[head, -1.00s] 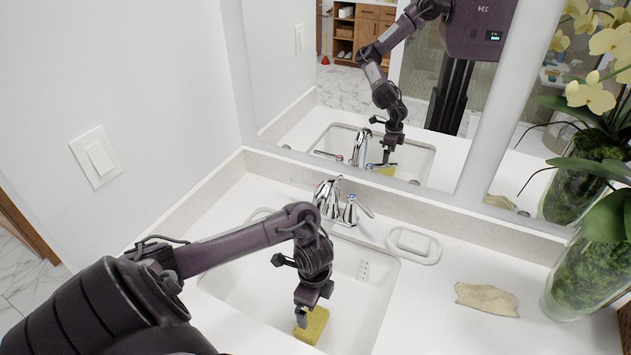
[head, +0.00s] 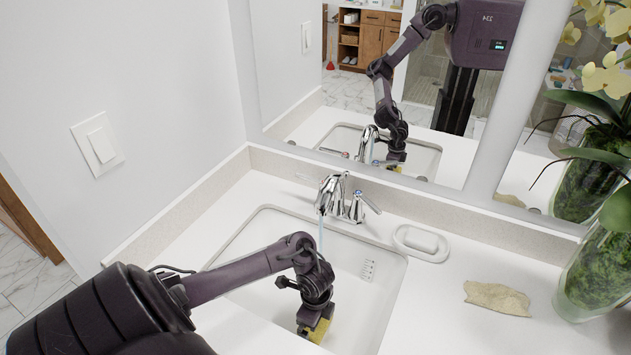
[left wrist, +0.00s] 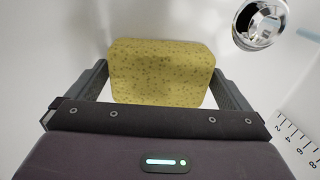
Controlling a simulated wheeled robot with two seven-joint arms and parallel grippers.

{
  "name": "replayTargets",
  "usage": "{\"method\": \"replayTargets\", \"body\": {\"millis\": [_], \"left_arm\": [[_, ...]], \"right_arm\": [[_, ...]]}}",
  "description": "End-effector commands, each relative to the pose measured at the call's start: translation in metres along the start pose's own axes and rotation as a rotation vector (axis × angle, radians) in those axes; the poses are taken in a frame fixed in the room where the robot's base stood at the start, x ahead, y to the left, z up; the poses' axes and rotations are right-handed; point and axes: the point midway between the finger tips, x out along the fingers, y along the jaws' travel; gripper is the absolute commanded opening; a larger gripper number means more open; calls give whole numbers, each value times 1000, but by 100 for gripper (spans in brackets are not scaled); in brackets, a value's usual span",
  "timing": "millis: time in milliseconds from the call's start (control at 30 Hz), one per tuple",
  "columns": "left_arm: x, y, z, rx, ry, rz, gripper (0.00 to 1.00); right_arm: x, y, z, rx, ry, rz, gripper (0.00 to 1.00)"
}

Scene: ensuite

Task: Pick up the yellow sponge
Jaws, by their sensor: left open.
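The yellow sponge (head: 319,330) lies in the white sink basin (head: 262,238), partly hidden behind my left gripper in the head view. My left gripper (head: 314,326) points down into the basin, right at the sponge. In the left wrist view the sponge (left wrist: 161,72) sits between the two open fingers of the left gripper (left wrist: 160,88), with a finger beside each end. A narrow gap seems to show at the lower ends of the sponge. My right gripper is not in view.
A chrome faucet (head: 335,196) stands behind the basin, with a thin stream of water below its spout. A soap dish (head: 421,242), a beige cloth (head: 497,298) and a glass vase (head: 596,272) are on the counter at right. The mirror (head: 345,90) rises behind.

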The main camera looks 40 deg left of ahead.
Motion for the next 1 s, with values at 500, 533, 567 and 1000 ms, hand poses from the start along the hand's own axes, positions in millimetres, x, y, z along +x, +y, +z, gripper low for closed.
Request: {"method": "replayTargets", "body": {"millis": [500, 533, 567, 1000], "left_arm": [[-1, 0, 0, 0, 0, 0, 69], [-1, 0, 0, 0, 0, 0, 69], [-1, 0, 0, 0, 0, 0, 69], [-48, -2, 0, 3, 0, -5, 69]], "right_arm": [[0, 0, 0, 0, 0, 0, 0], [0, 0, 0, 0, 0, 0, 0], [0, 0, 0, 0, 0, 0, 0], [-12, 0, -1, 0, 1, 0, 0]]}}
